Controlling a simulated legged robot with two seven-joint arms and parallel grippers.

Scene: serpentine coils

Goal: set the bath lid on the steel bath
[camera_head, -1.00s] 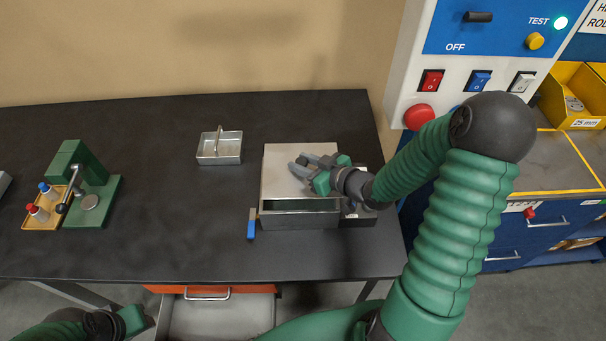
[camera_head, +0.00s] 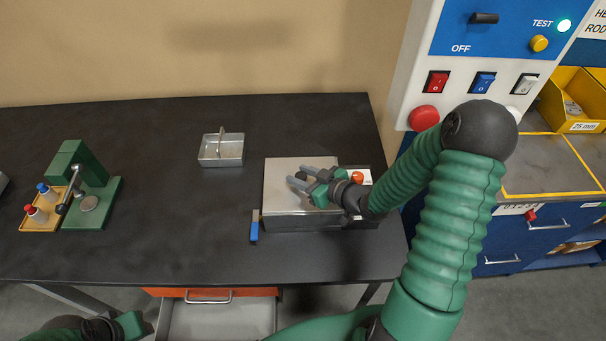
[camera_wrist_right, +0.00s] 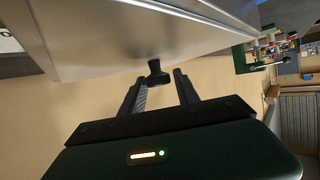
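The bath lid (camera_head: 281,203) is a flat grey metal plate. It lies over the top of the steel bath (camera_head: 300,224), covering the opening; only the bath's front wall shows below it. My right gripper (camera_head: 299,178) is over the lid with its fingers apart. In the right wrist view the lid (camera_wrist_right: 110,35) fills the top, and its dark knob (camera_wrist_right: 157,72) is between and just beyond the fingertips (camera_wrist_right: 157,85), with gaps on both sides. My left gripper (camera_head: 132,322) is at the bottom left edge; its fingers cannot be made out.
A dark unit with an orange button (camera_head: 357,178) stands right of the bath. A blue-handled item (camera_head: 254,228) is at its left front corner. A metal basket (camera_head: 221,149) stands behind left, a green press (camera_head: 88,188) far left. An open drawer (camera_head: 215,318) is below the table edge.

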